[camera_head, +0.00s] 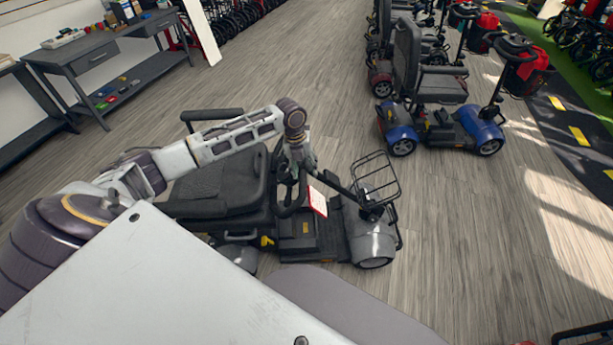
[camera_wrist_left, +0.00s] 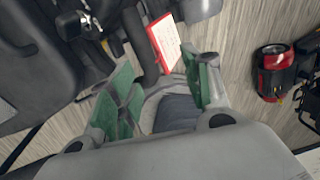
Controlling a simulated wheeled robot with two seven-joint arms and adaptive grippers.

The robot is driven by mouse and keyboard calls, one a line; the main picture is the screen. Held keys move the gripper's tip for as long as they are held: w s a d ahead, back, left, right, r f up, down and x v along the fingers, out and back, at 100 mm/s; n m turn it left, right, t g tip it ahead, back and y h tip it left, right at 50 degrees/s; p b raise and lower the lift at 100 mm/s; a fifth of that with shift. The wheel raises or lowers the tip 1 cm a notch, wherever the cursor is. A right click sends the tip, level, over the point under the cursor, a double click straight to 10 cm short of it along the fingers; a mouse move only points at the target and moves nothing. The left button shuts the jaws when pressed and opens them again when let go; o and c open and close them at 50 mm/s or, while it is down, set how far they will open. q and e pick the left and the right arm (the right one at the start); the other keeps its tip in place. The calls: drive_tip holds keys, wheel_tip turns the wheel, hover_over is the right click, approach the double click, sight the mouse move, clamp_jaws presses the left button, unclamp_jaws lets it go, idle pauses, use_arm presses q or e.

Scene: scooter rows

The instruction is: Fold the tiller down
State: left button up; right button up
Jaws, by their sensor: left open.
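The grey mobility scooter (camera_head: 372,243) stands below me, its black seat (camera_head: 222,185) at the left and its wire basket (camera_head: 377,178) at the front. Its black tiller (camera_head: 338,186) slants from the front end back toward the seat, with a looped handlebar (camera_head: 290,197) at its upper end. A red-edged white card (camera_head: 318,201) hangs by the tiller; it also shows in the left wrist view (camera_wrist_left: 164,43). My left gripper (camera_head: 302,168) is above the handlebar end. Its green-padded fingers (camera_wrist_left: 160,88) are apart, with no object clearly between them. Contact with the tiller cannot be told.
A blue scooter (camera_head: 402,138) stands at the upper right, with more scooters behind it. A grey workbench (camera_head: 95,55) stands at the upper left. Wooden floor (camera_head: 480,250) is clear right of the grey scooter. A red scooter part (camera_wrist_left: 272,75) shows in the left wrist view.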

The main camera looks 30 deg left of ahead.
use_arm(q)
drive_tip(key=shift+s+a+r, duration=0.1)
drive_tip(key=shift+a+r, duration=0.1)
drive_tip(key=shift+r, duration=0.9)
drive_tip(key=shift+s+a+r, duration=0.1)
drive_tip(key=shift+a+r, duration=0.05)
drive_tip(key=shift+r, duration=0.9)
drive_tip(key=shift+f, duration=0.1)
drive_tip(key=s+d+f+n+t, duration=0.1)
drive_tip(key=s+d+f+n, duration=0.3)
drive_tip(key=s+d+n, duration=0.4)
drive_tip(key=s+d+f+n+t, duration=0.1)
drive_tip(key=s+d+f+n, duration=0.3)
drive_tip(key=s+d+n, duration=0.4)
drive_tip(key=s+a+r+n+y, duration=0.15)
drive_tip(key=s+a+n, duration=0.4)
drive_tip(key=n, duration=0.75)
drive_tip(key=s+a+f+m, duration=0.1)
drive_tip(key=s+f, duration=0.2)
drive_tip(key=f, duration=3.1)
drive_tip(key=s+a+f, duration=0.4)
drive_tip(key=s+f, duration=0.5)
drive_tip(key=s, duration=0.1)
drive_tip(key=s+a+f+g+y, duration=0.1)
drive_tip(key=s+a+f, duration=0.3)
drive_tip(key=s+f, duration=0.5)
drive_tip(key=shift+s+f+g, duration=0.3)
drive_tip(key=shift+s+f, duration=0.05)
drive_tip(key=shift+s, duration=0.5)
